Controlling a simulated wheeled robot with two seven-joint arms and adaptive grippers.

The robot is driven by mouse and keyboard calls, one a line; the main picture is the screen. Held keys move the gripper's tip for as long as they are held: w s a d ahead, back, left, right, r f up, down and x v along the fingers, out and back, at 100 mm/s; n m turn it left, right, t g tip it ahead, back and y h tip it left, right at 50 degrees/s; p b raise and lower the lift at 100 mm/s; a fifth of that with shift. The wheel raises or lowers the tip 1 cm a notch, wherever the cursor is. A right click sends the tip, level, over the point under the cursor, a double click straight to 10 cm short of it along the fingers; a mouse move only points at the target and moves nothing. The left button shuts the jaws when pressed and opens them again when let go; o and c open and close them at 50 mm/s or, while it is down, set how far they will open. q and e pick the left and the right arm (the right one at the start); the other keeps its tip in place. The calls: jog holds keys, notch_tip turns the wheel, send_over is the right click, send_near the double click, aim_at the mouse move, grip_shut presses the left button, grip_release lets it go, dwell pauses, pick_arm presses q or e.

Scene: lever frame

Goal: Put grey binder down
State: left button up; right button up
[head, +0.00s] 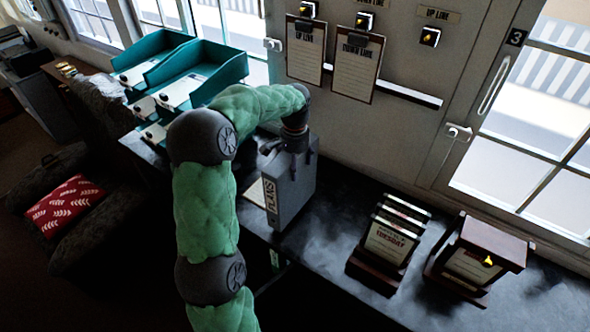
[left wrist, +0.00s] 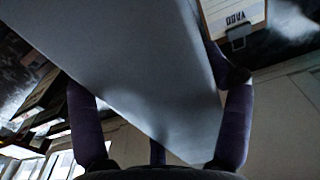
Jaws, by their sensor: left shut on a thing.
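The grey binder (head: 294,190) stands upright at the desk's left part, with a "PLANS" label on its spine. My left gripper (head: 297,143) is at its top edge and shut on it. I cannot tell whether the binder's bottom touches the desk. In the left wrist view the binder (left wrist: 150,70) fills the middle as a broad grey face between the dark fingers of my left gripper (left wrist: 160,125). My right gripper is in neither view.
The dark desk (head: 335,205) is bare just right of the binder. Further right stand a card holder reading "TUESDAY" (head: 391,245) and a dark wooden box (head: 480,255). Teal trays (head: 185,75) stand behind to the left. Clipboards (head: 357,68) hang on the wall behind.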

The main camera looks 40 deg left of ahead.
pick_arm(q)
notch_tip(320, 180, down, 3)
jog(key=shift+r, duration=0.1)
dwell(0.3)
jog(key=o, duration=1.6)
jog(key=shift+f, duration=0.2)
jog(key=shift+o, duration=0.2)
